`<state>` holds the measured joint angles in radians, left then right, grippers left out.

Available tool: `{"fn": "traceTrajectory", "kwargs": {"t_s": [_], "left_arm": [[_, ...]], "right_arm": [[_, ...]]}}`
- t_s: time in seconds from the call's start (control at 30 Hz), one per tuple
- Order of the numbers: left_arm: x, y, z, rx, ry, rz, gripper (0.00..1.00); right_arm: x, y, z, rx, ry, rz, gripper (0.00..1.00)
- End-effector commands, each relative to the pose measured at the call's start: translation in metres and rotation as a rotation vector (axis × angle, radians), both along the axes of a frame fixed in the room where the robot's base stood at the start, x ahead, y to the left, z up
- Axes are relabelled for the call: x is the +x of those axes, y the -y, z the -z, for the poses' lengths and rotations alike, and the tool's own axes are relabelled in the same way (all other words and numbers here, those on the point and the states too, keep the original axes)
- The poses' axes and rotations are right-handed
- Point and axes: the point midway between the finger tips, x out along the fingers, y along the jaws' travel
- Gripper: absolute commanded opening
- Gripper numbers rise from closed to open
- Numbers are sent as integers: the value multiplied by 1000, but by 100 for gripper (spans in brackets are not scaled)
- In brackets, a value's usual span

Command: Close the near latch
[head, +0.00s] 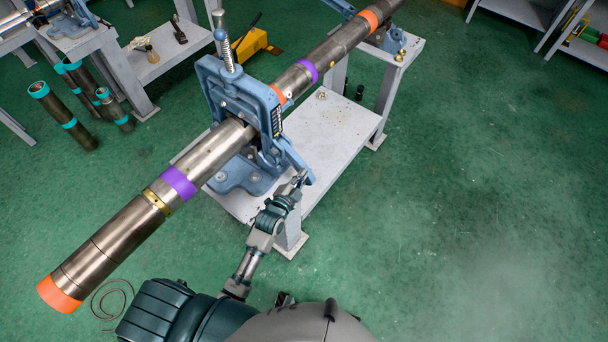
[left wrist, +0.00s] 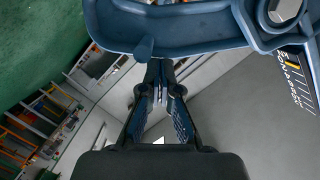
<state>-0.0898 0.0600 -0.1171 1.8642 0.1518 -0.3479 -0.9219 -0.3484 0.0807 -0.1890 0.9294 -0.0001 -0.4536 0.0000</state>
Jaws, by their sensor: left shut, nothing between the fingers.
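A blue pipe vise (head: 236,105) with a threaded screw on top stands on the grey table, around a long steel pipe (head: 120,232). Its near latch (head: 299,163) is a blue arm that slants down and outward from the near side of the frame. My left gripper (head: 299,181) is shut and empty beside the lower end of this latch. In the left wrist view the latch (left wrist: 180,38) spans the top, just beyond my closed fingertips (left wrist: 160,92). I cannot tell whether they touch it. My right gripper is not in view.
The pipe carries orange and purple bands and runs to a second vise (head: 380,30) at the back right. The table (head: 335,125) has bare room right of the vise. Short pipes (head: 62,115) stand at left. The green floor on the right is clear.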

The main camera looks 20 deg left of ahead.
Motion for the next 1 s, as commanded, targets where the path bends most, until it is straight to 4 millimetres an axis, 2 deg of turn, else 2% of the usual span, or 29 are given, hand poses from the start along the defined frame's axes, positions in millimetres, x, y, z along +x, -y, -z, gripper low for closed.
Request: {"fn": "traceTrajectory", "kwargs": {"t_s": [0.03, 0.2, 0.37, 0.7, 1.0], "left_arm": [[0, 5, 4, 19, 6, 2, 0], [1, 11, 20, 128, 42, 5, 0], [3, 4, 40, 256, 89, 4, 0], [11, -29, 79, 507, 183, 1, 0], [16, -34, 92, 670, 240, 2, 0]], "right_arm": [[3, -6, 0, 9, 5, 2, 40], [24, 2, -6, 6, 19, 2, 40], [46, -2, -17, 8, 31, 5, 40], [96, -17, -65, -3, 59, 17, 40], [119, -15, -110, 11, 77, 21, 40]]}}
